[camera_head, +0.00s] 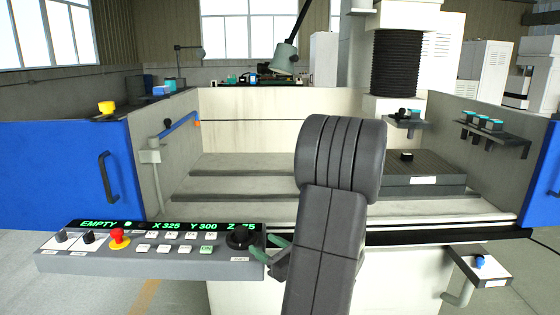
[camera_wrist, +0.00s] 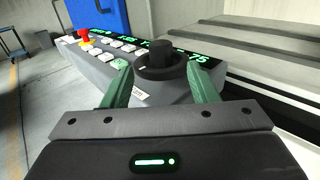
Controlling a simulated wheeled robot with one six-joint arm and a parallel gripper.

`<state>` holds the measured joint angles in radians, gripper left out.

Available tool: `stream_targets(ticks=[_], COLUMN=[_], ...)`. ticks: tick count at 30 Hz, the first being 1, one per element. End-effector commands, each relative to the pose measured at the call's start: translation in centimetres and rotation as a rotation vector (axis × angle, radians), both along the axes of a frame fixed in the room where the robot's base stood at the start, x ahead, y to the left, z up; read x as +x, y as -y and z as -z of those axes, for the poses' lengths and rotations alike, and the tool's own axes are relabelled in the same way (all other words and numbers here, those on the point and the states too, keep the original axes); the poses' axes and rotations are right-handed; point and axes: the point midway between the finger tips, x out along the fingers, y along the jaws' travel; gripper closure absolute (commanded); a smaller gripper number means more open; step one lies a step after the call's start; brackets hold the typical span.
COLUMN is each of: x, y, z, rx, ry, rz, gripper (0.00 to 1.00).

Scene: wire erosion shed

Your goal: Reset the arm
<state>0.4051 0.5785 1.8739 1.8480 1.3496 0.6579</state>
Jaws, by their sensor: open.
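My gripper (camera_wrist: 158,88) is open in the wrist view, its two green fingers apart with the black knob (camera_wrist: 160,58) of the control panel showing between and beyond them. I cannot tell whether the fingers touch the knob. In the head view my dark arm stands in the middle and hides part of the machine. The gripper's green fingers show just right of the panel's right end. The control panel (camera_head: 150,264) has the black knob (camera_head: 241,238), a red button (camera_head: 118,237), several white keys and a green display reading EMPTY, X 325, Y 300 and Z, partly unclear.
The machine's bed (camera_head: 235,185) lies behind the panel, with a dark block (camera_head: 415,180) at its right. Blue doors (camera_head: 60,172) flank it at left and right. A small shelf with a blue knob (camera_head: 480,262) juts out at the lower right. Grey floor shows at the left.

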Motion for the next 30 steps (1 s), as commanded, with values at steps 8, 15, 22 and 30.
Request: stream_targets(ticks=[8,15,22,30], x=[3.4,6.5,7.2,3.3], y=[-3.7,-7.0,-7.7,-3.8], z=[0.0,0.0,0.0,0.0], rx=[0.000,0.000,-0.001,-0.001], ry=[0.000,0.000,-0.002,-0.001], rz=[-0.004,-0.004,0.076,0.080], gripper=[0.46,0.46,0.46,0.46])
